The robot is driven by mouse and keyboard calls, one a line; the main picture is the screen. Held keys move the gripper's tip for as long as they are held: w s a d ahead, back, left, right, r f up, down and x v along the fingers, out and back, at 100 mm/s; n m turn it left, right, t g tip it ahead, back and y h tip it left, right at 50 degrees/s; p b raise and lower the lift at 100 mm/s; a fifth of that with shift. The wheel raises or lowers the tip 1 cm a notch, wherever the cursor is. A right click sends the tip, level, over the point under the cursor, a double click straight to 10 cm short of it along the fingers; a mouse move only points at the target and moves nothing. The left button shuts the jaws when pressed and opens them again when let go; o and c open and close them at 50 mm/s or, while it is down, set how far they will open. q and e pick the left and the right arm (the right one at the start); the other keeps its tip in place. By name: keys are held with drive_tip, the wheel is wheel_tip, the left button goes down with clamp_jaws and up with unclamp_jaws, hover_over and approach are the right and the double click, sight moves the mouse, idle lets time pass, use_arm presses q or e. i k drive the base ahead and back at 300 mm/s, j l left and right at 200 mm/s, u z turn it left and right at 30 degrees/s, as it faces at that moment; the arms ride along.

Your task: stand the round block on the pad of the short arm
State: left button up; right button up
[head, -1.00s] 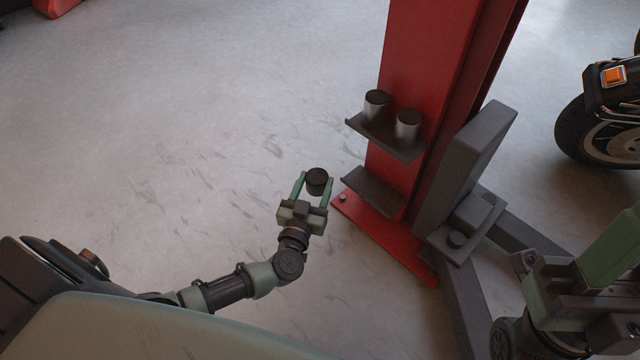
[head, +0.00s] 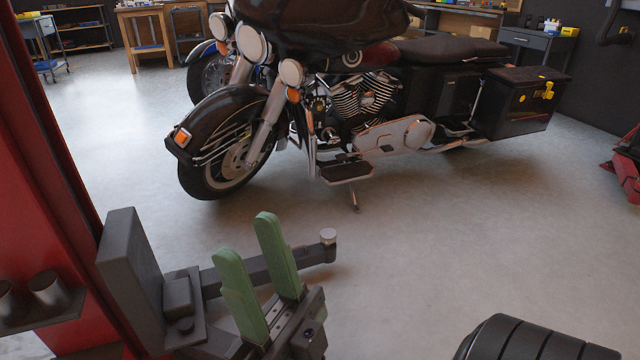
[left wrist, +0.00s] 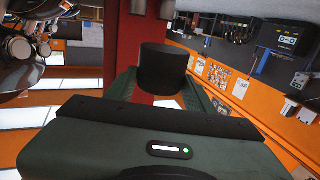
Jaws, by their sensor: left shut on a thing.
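The round block (left wrist: 164,68) is a dark, short cylinder in the left wrist view. My left gripper (left wrist: 161,88) is shut on it, with one green finger on each side; it is outside the head view. In the head view, a dark grey lift arm (head: 262,268) runs right from the lift's foot and carries a small round pale-topped pad (head: 328,236) at its end. I cannot tell whether this is the short arm. My right gripper (head: 247,237) is open and empty, its green fingers in front of that arm and left of the pad.
The red lift column (head: 55,170) and its grey carriage (head: 135,275) stand at the left. Two more round blocks (head: 48,290) sit on a shelf (head: 45,318) there. A black motorcycle (head: 350,110) stands behind the arm. Floor right of the pad is clear.

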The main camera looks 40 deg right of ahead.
sight(328, 233)
drive_tip(key=k+l, duration=0.2)
drive_tip(key=l, duration=0.2)
drive_tip(key=k+l, duration=0.25)
drive_tip(key=l, duration=0.15)
drive_tip(key=k+l, duration=0.2)
drive_tip(key=l, duration=0.2)
drive_tip(key=k+l, duration=0.25)
drive_tip(key=l, duration=0.15)
drive_tip(key=k+l, duration=0.2)
drive_tip(key=l, duration=0.2)
drive_tip(key=i+l, duration=0.1)
drive_tip(key=l, duration=0.8)
drive_tip(key=i+l, duration=0.15)
drive_tip(key=l, duration=0.35)
drive_tip(key=i+l, duration=0.1)
drive_tip(key=l, duration=0.35)
drive_tip(key=i+l, duration=0.15)
drive_tip(key=i, duration=0.25)
drive_tip(key=i+l, duration=0.15)
drive_tip(key=i, duration=0.3)
drive_tip(key=i+l, duration=0.2)
drive_tip(key=i, duration=0.2)
drive_tip(key=z, duration=0.05)
